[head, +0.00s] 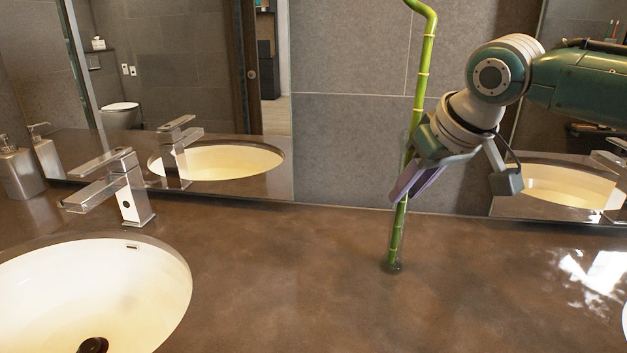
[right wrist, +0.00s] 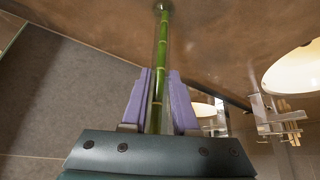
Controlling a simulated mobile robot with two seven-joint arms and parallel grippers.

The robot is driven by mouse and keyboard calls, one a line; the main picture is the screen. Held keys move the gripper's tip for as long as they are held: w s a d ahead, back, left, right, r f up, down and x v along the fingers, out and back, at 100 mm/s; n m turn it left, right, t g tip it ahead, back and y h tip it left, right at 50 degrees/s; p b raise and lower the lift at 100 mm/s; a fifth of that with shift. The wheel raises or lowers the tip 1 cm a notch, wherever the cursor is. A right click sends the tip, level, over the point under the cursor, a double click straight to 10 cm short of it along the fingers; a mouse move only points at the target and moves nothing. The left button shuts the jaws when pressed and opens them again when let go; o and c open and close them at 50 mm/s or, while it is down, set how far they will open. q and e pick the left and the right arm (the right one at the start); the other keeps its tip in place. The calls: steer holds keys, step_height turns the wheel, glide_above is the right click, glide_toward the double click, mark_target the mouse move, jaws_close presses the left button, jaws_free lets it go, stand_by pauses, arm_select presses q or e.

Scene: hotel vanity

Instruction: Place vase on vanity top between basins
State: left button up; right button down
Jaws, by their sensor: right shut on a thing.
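The vase is a slim clear glass one with a green bamboo stalk (head: 424,75) in it. Its base (head: 394,266) is at the brown vanity top (head: 290,270), in the stretch between the two basins, and it looks nearly upright. I cannot tell for sure whether the base touches the surface. My right gripper (head: 403,190), with purple fingers, is shut around the vase at mid height. In the right wrist view the stalk (right wrist: 162,60) runs between the fingers (right wrist: 157,85) to the vanity top. My left gripper is not in view.
The left basin (head: 90,290) with its chrome faucet (head: 120,185) is at the left. The right basin's edge (head: 625,322) barely shows; the right wrist view shows a basin (right wrist: 295,72). A soap dispenser (head: 18,168) stands far left. Mirrors and a grey wall panel (head: 345,150) are behind.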

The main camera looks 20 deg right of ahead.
steer(key=c, duration=0.7)
jaws_free()
steer(key=shift+f, duration=0.1)
